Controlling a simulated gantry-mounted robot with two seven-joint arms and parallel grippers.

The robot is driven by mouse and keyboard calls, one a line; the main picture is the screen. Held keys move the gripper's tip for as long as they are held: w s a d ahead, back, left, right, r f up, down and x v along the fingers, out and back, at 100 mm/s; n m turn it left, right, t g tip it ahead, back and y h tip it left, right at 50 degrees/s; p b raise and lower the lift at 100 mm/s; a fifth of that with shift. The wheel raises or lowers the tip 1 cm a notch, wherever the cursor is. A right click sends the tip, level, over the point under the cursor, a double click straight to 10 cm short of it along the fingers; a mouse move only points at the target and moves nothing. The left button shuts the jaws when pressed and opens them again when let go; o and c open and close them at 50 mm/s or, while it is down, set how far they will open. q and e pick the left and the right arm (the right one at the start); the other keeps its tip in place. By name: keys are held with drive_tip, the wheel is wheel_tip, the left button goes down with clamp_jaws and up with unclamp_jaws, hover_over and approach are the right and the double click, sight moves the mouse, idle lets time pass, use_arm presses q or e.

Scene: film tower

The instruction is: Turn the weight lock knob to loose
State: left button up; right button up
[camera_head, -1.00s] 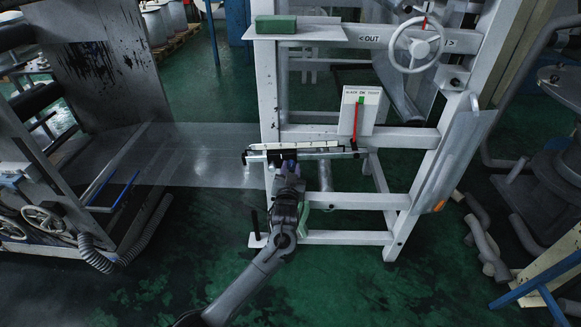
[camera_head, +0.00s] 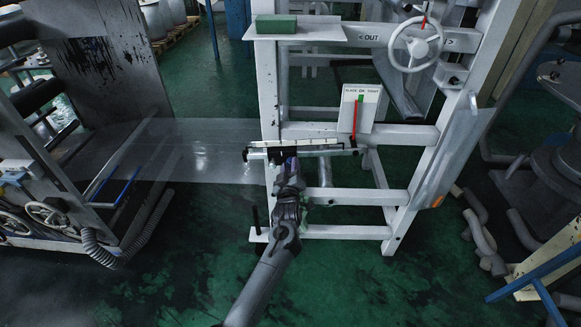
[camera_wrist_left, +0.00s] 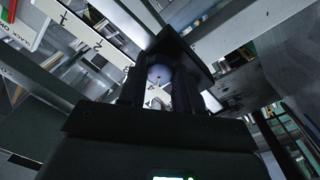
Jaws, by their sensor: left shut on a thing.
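My left gripper (camera_head: 288,168) is at the white graduated beam (camera_head: 310,145) on the front of the white frame, coming up from below. In the left wrist view its two dark fingers (camera_wrist_left: 160,88) are closed on a rounded greyish knob (camera_wrist_left: 158,73), under a dark block (camera_wrist_left: 182,55) that looks like the weight. The beam's numbered face (camera_wrist_left: 85,35) runs beside the block. In the head view the gripper hides the knob, and I cannot read whether it is loose or tight. My right gripper is not in view.
A SLACK/OK/TIGHT gauge (camera_head: 368,94) with a red pointer stands just above the beam. A white handwheel (camera_head: 416,45) is at upper right, and a green block (camera_head: 276,24) lies on a shelf (camera_head: 320,33). A clear film sheet (camera_head: 205,150) spans the left side.

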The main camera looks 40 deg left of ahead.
use_arm(q)
drive_tip(key=shift+n, duration=1.1)
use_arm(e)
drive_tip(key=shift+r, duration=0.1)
use_arm(q)
drive_tip(key=o, duration=1)
drive_tip(key=shift+o, duration=0.2)
drive_tip(key=shift+s+d+r, duration=0.1)
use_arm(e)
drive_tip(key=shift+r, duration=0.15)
